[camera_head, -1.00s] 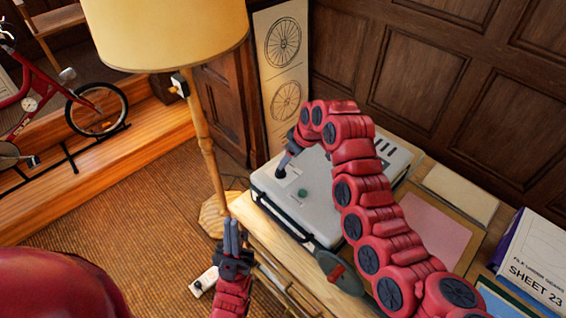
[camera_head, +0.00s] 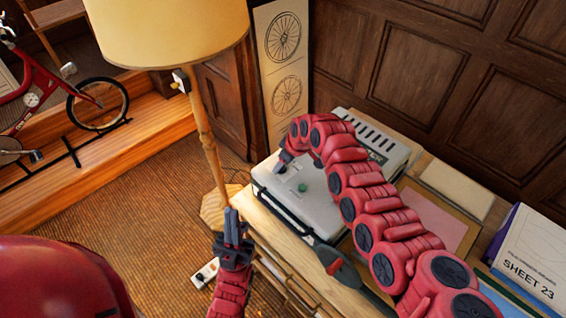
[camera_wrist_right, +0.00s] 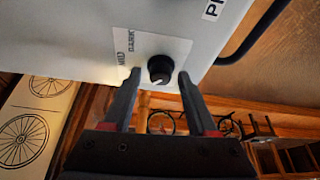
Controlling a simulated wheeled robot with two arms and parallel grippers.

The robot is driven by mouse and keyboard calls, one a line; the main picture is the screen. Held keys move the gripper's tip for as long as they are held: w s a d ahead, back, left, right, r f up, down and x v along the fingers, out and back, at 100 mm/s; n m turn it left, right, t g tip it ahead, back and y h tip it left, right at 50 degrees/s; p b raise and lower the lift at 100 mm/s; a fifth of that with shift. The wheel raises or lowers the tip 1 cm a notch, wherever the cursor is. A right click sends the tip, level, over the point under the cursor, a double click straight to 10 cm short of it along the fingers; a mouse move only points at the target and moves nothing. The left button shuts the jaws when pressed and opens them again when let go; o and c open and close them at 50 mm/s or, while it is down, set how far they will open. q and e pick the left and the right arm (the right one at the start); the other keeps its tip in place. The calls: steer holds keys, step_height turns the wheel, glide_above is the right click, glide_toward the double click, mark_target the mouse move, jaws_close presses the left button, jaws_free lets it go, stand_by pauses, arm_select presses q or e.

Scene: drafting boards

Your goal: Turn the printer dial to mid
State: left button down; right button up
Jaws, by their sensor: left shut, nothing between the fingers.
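The printer (camera_head: 318,205) is a pale grey box on the wooden table, with a green button (camera_head: 302,188) on top. Its black dial (camera_wrist_right: 161,68) shows in the right wrist view on a white label plate, with a white mark on its lower edge. The words MID and DARK are printed left of it; other lettering is hidden or unreadable. My right gripper (camera_wrist_right: 159,74) is open, with one finger on each side of the dial; I cannot tell if they touch it. In the head view my right gripper (camera_head: 283,160) hides the dial. My left gripper (camera_head: 234,214) is shut and empty, in front of the table.
A floor lamp (camera_head: 205,140) stands left of the table. A green-grey tool with a red knob (camera_head: 334,267) lies before the printer. A pink sheet (camera_head: 432,222) and a SHEET 23 box (camera_head: 528,262) are at right. A white power strip (camera_head: 206,273) lies on the floor.

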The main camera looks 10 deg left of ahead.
jaws_close()
